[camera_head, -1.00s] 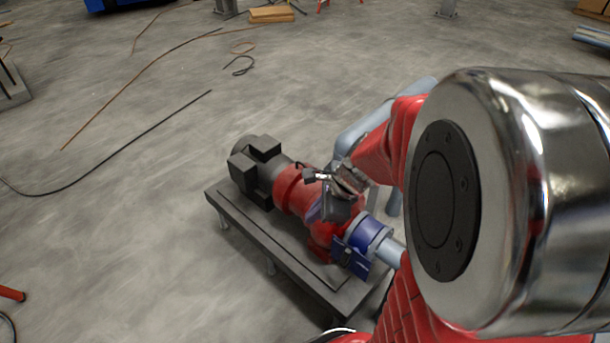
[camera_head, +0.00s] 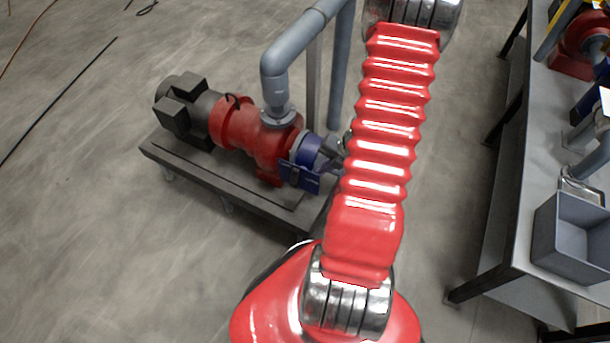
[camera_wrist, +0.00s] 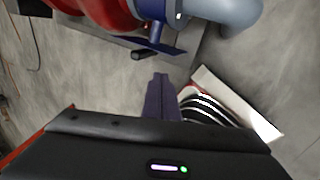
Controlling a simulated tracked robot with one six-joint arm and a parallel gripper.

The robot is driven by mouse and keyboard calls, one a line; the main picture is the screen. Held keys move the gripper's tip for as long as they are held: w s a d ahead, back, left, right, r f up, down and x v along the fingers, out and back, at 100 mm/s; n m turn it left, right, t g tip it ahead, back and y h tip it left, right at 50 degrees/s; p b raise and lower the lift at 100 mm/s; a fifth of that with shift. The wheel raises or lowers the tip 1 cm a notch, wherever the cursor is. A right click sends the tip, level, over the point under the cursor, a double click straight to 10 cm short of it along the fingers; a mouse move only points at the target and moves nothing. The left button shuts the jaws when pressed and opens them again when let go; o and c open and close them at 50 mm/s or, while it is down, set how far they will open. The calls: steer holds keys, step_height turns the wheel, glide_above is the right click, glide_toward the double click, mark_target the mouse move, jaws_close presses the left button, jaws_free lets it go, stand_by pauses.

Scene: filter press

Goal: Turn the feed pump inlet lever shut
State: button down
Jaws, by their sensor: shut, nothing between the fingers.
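The feed pump (camera_head: 262,140) is a red casing with a dark motor on a low grey plinth. In the head view my red arm hides the gripper.
A grey pipe (camera_head: 290,55) rises from the pump and bends away. A grey workbench (camera_head: 515,215) with a grey bin (camera_head: 572,240) stands to the right. The floor left of the pump is open, with thin cables lying on it.

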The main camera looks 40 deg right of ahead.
mark_target(295, 179)
steer(key=shift+s+d+f+m, duration=0.25)
steer(key=shift+s+f+m, duration=0.2)
steer(key=shift+f+m, duration=0.15)
steer(key=shift+f, duration=0.15)
steer(key=w+a+f, duration=0.2)
steer(key=w+f, duration=0.5)
steer(key=f, duration=0.1)
steer(key=shift+w+a+f, duration=0.15)
steer(key=shift+w+a, duration=0.2)
stand_by(0.4)
